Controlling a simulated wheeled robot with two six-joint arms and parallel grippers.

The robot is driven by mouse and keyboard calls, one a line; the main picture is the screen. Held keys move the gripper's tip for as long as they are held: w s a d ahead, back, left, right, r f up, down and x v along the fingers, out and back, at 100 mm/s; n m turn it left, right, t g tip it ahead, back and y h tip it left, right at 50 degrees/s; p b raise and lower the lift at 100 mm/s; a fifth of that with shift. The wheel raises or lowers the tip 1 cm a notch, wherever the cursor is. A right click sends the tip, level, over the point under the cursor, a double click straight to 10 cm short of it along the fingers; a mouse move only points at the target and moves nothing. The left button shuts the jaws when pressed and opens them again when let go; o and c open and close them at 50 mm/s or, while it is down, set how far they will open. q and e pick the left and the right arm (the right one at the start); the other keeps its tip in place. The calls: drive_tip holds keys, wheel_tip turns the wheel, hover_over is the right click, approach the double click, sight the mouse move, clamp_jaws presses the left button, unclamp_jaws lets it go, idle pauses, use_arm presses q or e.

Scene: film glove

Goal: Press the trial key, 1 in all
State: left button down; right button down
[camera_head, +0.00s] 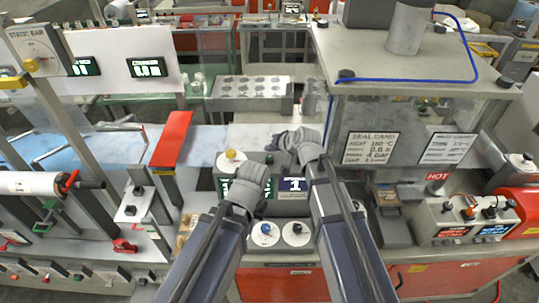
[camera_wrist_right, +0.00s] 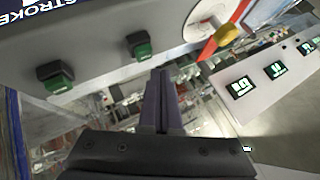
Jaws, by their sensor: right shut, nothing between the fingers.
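A control box stands in the middle of the head view, with a green display and a dark display (camera_head: 292,184) reading 1. Its front panel carries a blue round key (camera_head: 265,229) and a dark round key (camera_head: 297,228). I cannot read which one is the trial key. My right gripper (camera_head: 283,139) is above the back of the box, shut and empty. In the right wrist view the shut fingers (camera_wrist_right: 161,78) are beside two green-and-black keys (camera_wrist_right: 140,47) on a grey panel, apart from them. My left gripper (camera_head: 245,185) is over the box's left display; its fingertips are unclear.
A yellow knob (camera_head: 231,155) stands on the box near my left gripper. A red bar (camera_head: 172,138) is to the left. A steel housing (camera_head: 420,70) with a blue cable is at the right. A perforated metal tray (camera_head: 252,88) is behind.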

wheel_tip(320, 180, up, 4)
drive_tip(key=p, duration=0.3)
drive_tip(key=shift+r+p, duration=0.2)
drive_tip(key=shift+p, duration=0.15)
idle(0.4)
drive_tip(key=s+d+f+n+g+h+b, duration=0.2)
drive_tip(key=s+f+g+h+b, duration=0.1)
drive_tip(key=s+f+b, duration=0.7)
drive_tip(key=s+d+f+n+g+h+b, duration=0.3)
drive_tip(key=s+f+b, duration=0.7)
drive_tip(key=s+f, duration=0.5)
wheel_tip(320, 180, down, 2)
drive_tip(key=shift+s+d+f+n+g+h+b, duration=0.1)
drive_tip(key=shift+s+d+n+g+h+b, duration=0.25)
drive_tip(key=shift+g, duration=0.55)
idle(0.5)
